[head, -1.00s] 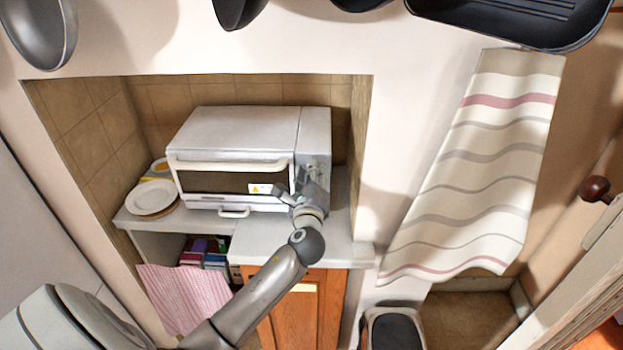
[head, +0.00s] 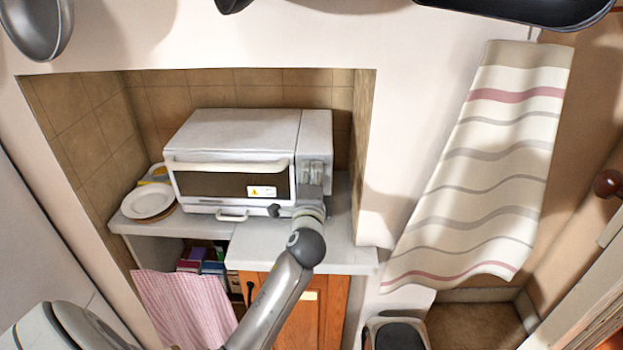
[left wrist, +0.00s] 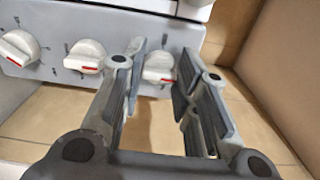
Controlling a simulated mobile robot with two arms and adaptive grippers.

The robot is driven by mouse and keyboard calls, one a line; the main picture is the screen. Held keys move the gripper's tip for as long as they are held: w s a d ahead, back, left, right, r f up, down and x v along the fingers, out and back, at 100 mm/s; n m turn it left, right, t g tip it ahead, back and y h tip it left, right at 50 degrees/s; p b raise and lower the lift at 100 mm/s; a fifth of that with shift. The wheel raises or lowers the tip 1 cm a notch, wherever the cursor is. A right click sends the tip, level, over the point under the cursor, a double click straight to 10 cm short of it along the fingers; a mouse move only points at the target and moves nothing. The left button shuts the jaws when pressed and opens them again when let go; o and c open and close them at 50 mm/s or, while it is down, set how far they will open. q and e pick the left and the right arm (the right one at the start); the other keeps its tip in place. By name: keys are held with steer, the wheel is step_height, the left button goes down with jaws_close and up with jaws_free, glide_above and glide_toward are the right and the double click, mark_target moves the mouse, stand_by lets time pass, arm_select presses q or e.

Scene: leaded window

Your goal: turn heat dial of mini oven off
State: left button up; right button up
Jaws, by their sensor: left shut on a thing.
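The mini oven (head: 240,130) is a white box on the counter, with its door shut and its control panel on the right side. In the left wrist view the panel (left wrist: 120,22) has three white dials with red marks: one at the left (left wrist: 18,47), one in the middle (left wrist: 86,56) and one at the right (left wrist: 159,67). My left gripper (head: 315,172) is at the panel's front, also seen in the left wrist view (left wrist: 158,72), its fingers shut on the right-hand dial there. No readable label shows which dial is heat. My right gripper is out of view.
Plates (head: 148,201) stand left of the oven on the counter (head: 270,252). A pink checked cloth (head: 183,305) hangs below. The alcove's side wall (head: 363,150) is close right of the panel. A striped towel (head: 480,165) hangs farther right.

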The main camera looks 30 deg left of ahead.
arm_select(q)
steer(key=shift+n, duration=0.3)
steer(key=o, duration=1)
steer(key=v, duration=1.2)
